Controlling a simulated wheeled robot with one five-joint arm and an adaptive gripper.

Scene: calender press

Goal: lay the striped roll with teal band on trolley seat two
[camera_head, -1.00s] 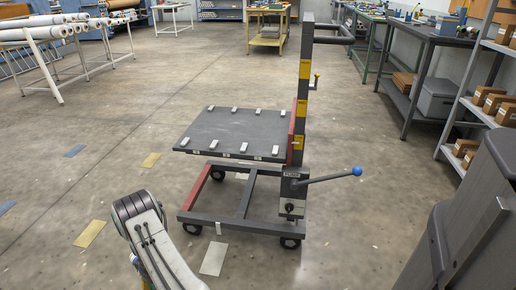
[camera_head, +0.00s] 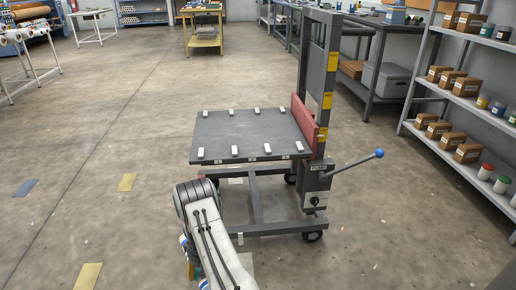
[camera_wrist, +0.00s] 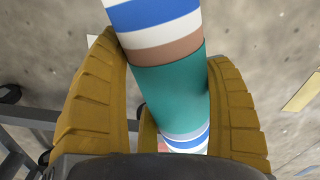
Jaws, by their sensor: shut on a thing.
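In the wrist view my gripper (camera_wrist: 166,55) is shut on the striped roll (camera_wrist: 168,95). The roll has a wide teal band between the yellow fingers, with white, blue and brown stripes beyond it. In the head view only bits of the roll (camera_head: 184,245) show beside my arm, which hides most of it and the gripper. The trolley (camera_head: 252,133) stands ahead, its dark flat top empty except for two rows of small white blocks. The number labels on its front edge are too small to read, so I cannot tell which seat is two. The roll is in front of the trolley, apart from its top.
The trolley's upright mast (camera_head: 318,75) and blue-knobbed lever (camera_head: 378,154) stand at its right side. A shelf with boxes (camera_head: 466,153) is at the right. A yellow table (camera_head: 203,30) stands far back. The floor left of the trolley is mostly clear.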

